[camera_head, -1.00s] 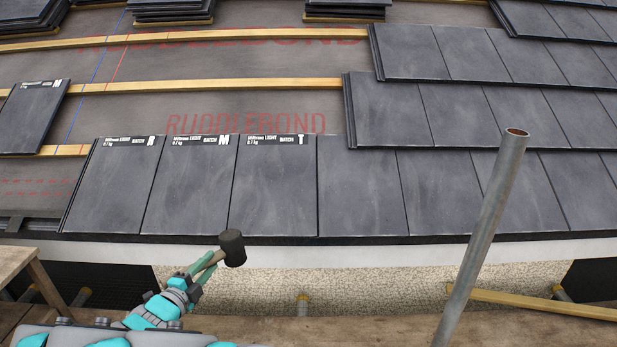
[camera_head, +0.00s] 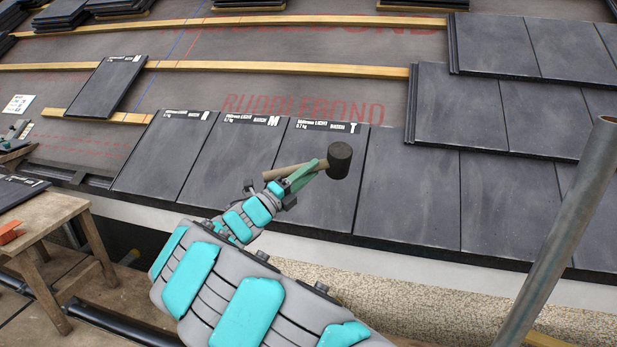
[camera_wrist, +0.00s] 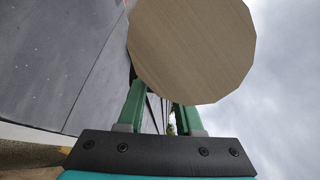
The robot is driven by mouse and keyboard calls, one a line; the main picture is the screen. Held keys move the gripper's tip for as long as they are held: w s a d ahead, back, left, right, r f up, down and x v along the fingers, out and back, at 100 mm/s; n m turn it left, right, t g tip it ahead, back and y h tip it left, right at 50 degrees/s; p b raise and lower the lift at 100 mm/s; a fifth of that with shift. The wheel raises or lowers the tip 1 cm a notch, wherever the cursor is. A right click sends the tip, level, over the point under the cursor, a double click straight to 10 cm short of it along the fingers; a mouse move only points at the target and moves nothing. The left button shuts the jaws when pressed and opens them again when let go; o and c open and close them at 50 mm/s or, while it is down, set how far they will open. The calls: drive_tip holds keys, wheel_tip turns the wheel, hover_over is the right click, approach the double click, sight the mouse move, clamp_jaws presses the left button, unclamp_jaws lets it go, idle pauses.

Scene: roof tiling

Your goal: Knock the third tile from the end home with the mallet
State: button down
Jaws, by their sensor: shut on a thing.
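My gripper (camera_head: 302,174) is shut on the wooden handle (camera_head: 272,174) of a mallet. The black mallet head (camera_head: 340,160) points right and shows in front of the upper right part of the tile marked T (camera_head: 318,207), the third from the row's left end. I cannot tell whether it touches that tile. The tiles marked M (camera_head: 228,165) and, at the left end, one with a blurred letter (camera_head: 165,155) lie beside it. In the wrist view, the round handle end (camera_wrist: 190,50) hides much of the scene above the green fingers (camera_wrist: 155,110).
A scaffold pole (camera_head: 560,225) rises at the right. A loose tile (camera_head: 108,87) leans across the battens at upper left. A wooden trestle (camera_head: 50,215) stands at lower left. Unmarked laid tiles (camera_head: 407,200) continue rightward. Bare underlay (camera_head: 330,95) lies above the row.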

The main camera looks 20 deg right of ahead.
sight(326, 204)
wheel_tip(326, 204, down, 6)
drive_tip(key=w+d+b, duration=0.2)
drive_tip(key=b, duration=0.5)
drive_tip(key=shift+w+r, duration=0.2)
drive_tip(key=shift+w, duration=0.1)
drive_tip(key=shift+s+p, duration=0.15)
drive_tip(key=shift+p, duration=0.65)
idle(0.4)
idle(0.4)
drive_tip(key=w+f+p, duration=0.1)
drive_tip(key=f, duration=0.1)
drive_tip(key=w+d+f+p, duration=0.1)
drive_tip(key=f, duration=0.2)
drive_tip(key=w+d+f+p, duration=0.1)
drive_tip(key=f, duration=0.1)
drive_tip(key=shift+w+d+f, duration=0.15)
drive_tip(key=shift+w, duration=0.1)
drive_tip(key=shift+s+d, duration=0.1)
drive_tip(key=shift+d, duration=0.05)
